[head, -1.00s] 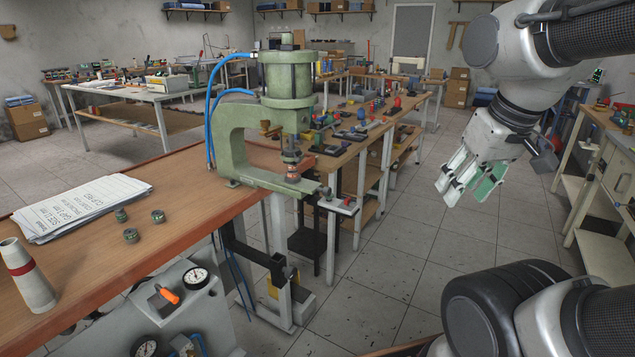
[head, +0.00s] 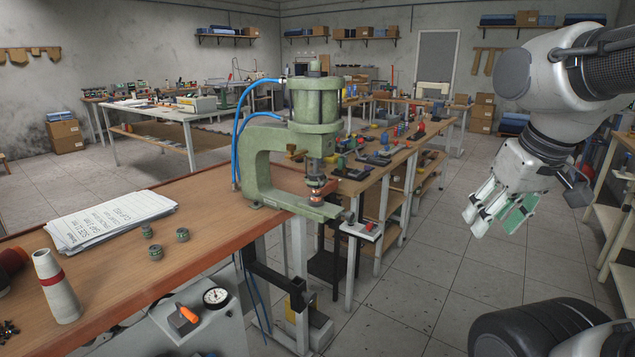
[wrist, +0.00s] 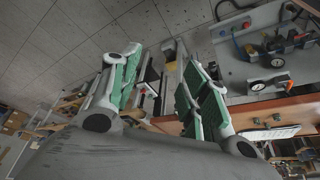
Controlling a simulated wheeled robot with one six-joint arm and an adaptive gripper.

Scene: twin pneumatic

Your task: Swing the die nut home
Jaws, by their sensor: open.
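The green pneumatic press (head: 262,178) stands at the bench's far right end in the head view. Below its cylinder, the ram carries a dark collar with a copper-orange ring low on it, which looks like the die nut (head: 316,196). The ring is small here, and I cannot tell how it is turned or seated. My gripper (head: 492,212) is open and empty, hanging in the air well to the right of the press. Its green-padded fingers also show spread apart in the wrist view (wrist: 158,75), with nothing between them.
The wooden bench (head: 200,210) holds a paper stack (head: 110,218), several small green-dark cylinders and a white cone (head: 57,288). A grey gauge panel (head: 190,325) with an orange-handled lever stands in front. A small shelf with a red part (head: 368,226) juts near the press.

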